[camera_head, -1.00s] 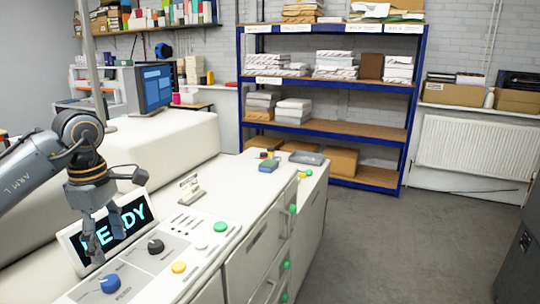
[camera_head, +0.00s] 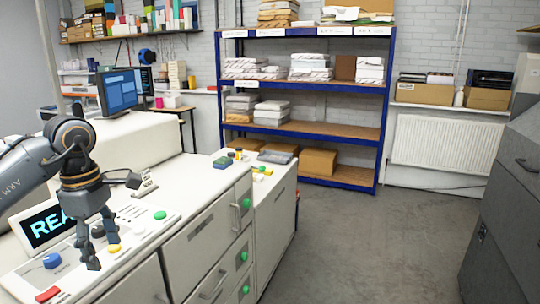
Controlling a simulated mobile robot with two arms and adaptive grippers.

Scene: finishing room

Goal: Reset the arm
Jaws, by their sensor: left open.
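My left gripper (camera_head: 99,246) hangs pointing down at the left of the head view, with its arm coming in from the left edge. Its fingers are apart and nothing shows between them. It is in front of the control panel (camera_head: 134,223) of a white machine and hides part of it. The display (camera_head: 45,228), partly hidden by the arm, shows the letters "REA". A blue knob (camera_head: 52,260) is left of the fingers, a yellow button (camera_head: 113,248) beside them, and a green button (camera_head: 160,214) to the right. My right gripper is not in view.
Grey cabinets (camera_head: 508,200) stand at the right. A blue shelf rack (camera_head: 304,127) with paper stacks stands at the back, beside a radiator (camera_head: 446,143). The grey floor (camera_head: 340,240) between is clear. Several small items lie on the white counter (camera_head: 278,172).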

